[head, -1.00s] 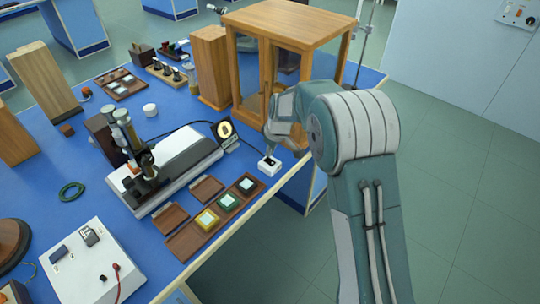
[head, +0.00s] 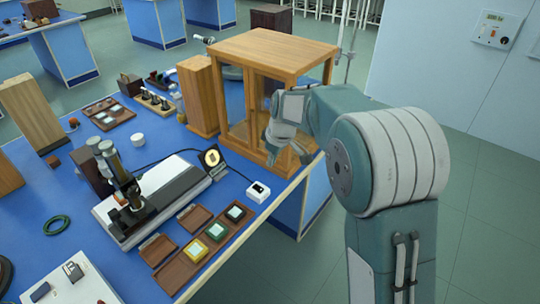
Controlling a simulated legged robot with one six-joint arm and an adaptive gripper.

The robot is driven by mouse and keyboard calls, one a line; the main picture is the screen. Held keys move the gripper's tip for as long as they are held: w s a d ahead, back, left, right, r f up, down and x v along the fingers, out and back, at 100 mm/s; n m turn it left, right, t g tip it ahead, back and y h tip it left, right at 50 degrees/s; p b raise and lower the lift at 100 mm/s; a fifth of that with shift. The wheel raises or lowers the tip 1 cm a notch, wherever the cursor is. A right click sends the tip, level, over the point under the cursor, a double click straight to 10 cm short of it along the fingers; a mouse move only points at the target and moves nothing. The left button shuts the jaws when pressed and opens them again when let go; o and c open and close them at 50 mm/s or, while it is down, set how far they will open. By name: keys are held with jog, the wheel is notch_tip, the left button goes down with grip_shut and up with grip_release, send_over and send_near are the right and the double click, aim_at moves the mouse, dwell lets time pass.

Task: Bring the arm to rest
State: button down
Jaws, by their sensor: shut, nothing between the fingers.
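My arm rises at the right of the head view and bends left over the front right edge of the blue bench (head: 62,185). My gripper (head: 272,157) is at its far end, in front of the wooden glass-sided cabinet (head: 275,48). It is small in view, shut and empty, with its fingers pointing down. I cannot tell whether it touches the cabinet. A small white box (head: 258,191) with a dark top sits on the bench below and left of the gripper.
A microscope-like instrument (head: 125,185) stands on a white base left of the gripper. A wooden tray (head: 171,275) with several coloured squares lies near the front edge. A wooden block (head: 199,97) stands beside the cabinet. Open floor (head: 490,220) lies to the right.

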jog(key=s+d+r+m+t, duration=0.1)
jog(key=s+d+r+m, duration=0.1)
jog(key=s+d+r, duration=0.35)
jog(key=s+d+r+m+t, duration=0.1)
jog(key=s+d+r+m, duration=0.2)
jog(key=s+r, duration=0.4)
jog(key=s+d+m+t+h, duration=0.1)
jog(key=s+d+m, duration=0.1)
jog(key=s, duration=0.7)
jog(key=s+d+f+m+t+h, duration=0.1)
jog(key=s+d+m, duration=0.2)
jog(key=s, duration=0.7)
jog(key=shift+s+d, duration=0.15)
jog(key=shift+d, duration=0.25)
jog(key=shift+a, duration=0.15)
